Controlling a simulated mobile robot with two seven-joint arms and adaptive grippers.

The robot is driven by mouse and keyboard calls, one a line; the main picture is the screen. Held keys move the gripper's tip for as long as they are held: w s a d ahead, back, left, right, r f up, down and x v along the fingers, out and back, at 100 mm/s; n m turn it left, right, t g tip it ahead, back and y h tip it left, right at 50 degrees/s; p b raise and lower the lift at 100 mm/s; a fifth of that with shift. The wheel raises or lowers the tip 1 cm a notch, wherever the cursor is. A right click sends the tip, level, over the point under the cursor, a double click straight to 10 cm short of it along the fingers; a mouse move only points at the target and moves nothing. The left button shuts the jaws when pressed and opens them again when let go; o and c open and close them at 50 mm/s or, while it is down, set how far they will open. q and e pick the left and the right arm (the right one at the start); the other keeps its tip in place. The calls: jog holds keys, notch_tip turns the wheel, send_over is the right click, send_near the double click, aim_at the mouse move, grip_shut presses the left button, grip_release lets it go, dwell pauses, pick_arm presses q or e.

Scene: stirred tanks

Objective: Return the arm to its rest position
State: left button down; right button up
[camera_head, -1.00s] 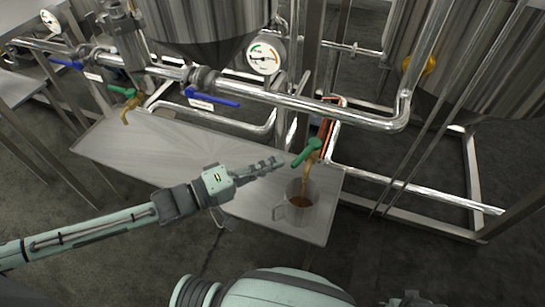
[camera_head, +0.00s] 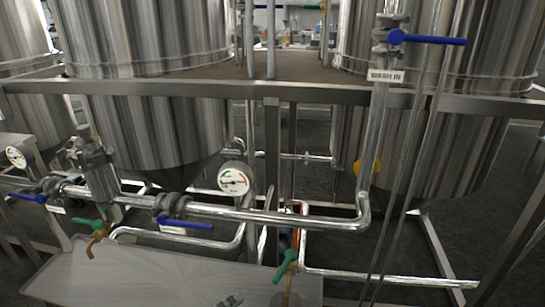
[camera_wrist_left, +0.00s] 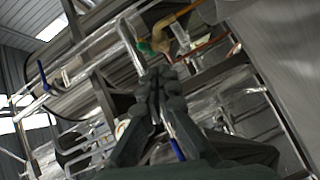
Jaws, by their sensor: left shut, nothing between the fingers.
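My left gripper (camera_head: 231,300) shows only as a small piece at the bottom edge of the head view, over the steel table. In the left wrist view its dark fingers (camera_wrist_left: 158,84) are together with nothing between them. The rest of my left arm is below the head view. My right gripper is not in view.
A steel table (camera_head: 130,280) stands below the pipes. A green-handled tap (camera_head: 286,264) hangs over its right part, and another green-handled tap (camera_head: 90,228) is at the left. A pressure gauge (camera_head: 234,179), blue-handled valves and large steel tanks (camera_head: 150,110) stand behind.

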pick_arm(q)
jog(key=s+a+f+m+g+y, duration=0.15)
jog(key=a+f+y, duration=0.35)
jog(key=f, duration=0.5)
jog(key=s+a+f+m+g+y, duration=0.1)
jog(key=a+f+m+g+y, duration=0.2)
jog(key=a+f, duration=0.5)
jog(key=s+a+f+m+g+y, duration=0.1)
jog(key=s+a+f+g+y, duration=0.1)
jog(key=s+f, duration=0.5)
jog(key=s+a+f+m+g+y, duration=0.2)
jog(key=s+f, duration=0.4)
jog(key=s, duration=0.3)
jog(key=shift+s+f+g+y, duration=0.35)
jog(key=shift+g+y, duration=0.15)
jog(key=shift+g, duration=0.15)
